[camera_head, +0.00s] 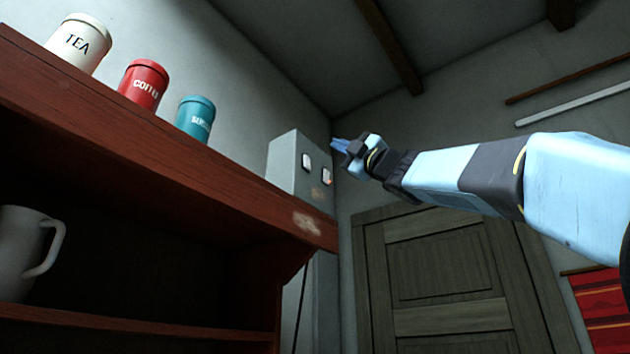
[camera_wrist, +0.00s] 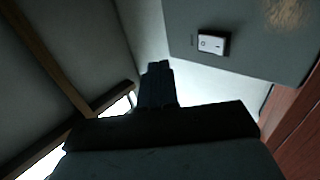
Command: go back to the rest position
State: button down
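My gripper (camera_head: 340,146) is raised on my pale blue arm, which reaches in from the right in the head view. Its fingers look closed together with nothing between them. In the wrist view the dark fingers (camera_wrist: 157,72) stand close together near the middle. A grey switch box (camera_head: 294,165) is just left of the gripper in the head view. It carries two white rocker switches, and the right one (camera_head: 327,177) shows a small orange-red spot. One switch (camera_wrist: 211,43) shows in the wrist view, right of the fingers and apart from them.
A reddish-brown wooden shelf (camera_head: 150,150) fills the left. On top stand a white TEA tin (camera_head: 79,44), a red tin (camera_head: 144,84) and a teal tin (camera_head: 195,119). A pale jug (camera_head: 20,253) stands below. A wooden door (camera_head: 440,270) is behind my arm.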

jog(key=shift+w, duration=0.1)
dwell(0.5)
jog(key=w+d+f+m+t+h, duration=0.1)
jog(key=w+d+f+m+h, duration=0.1)
jog(key=d+f+m+h, duration=0.55)
jog(key=w+d+f+m+h, duration=0.1)
jog(key=d+f+m+h, duration=0.1)
jog(key=f+m+h, duration=0.9)
jog(key=w+d+f+m+t+h, duration=0.1)
jog(key=w+d+f+m+h, duration=0.3)
jog(key=f, duration=1)
jog(key=s+f+m+g, duration=0.2)
jog(key=s+f+g, duration=0.2)
jog(key=f, duration=0.9)
jog(key=s+d+f+m+g+y, duration=0.1)
jog(key=s+f+g, duration=0.3)
jog(key=s+f, duration=0.7)
jog(key=s+d+f+m+g, duration=0.1)
jog(key=s+f+m+g, duration=0.2)
jog(key=s+f, duration=0.4)
notch_tip(320, 180, down, 9)
jog(key=shift+s+f+g, duration=0.2)
jog(key=shift+s+g, duration=0.1)
jog(key=shift+g, duration=0.6)
jog(key=shift+y, duration=0.25)
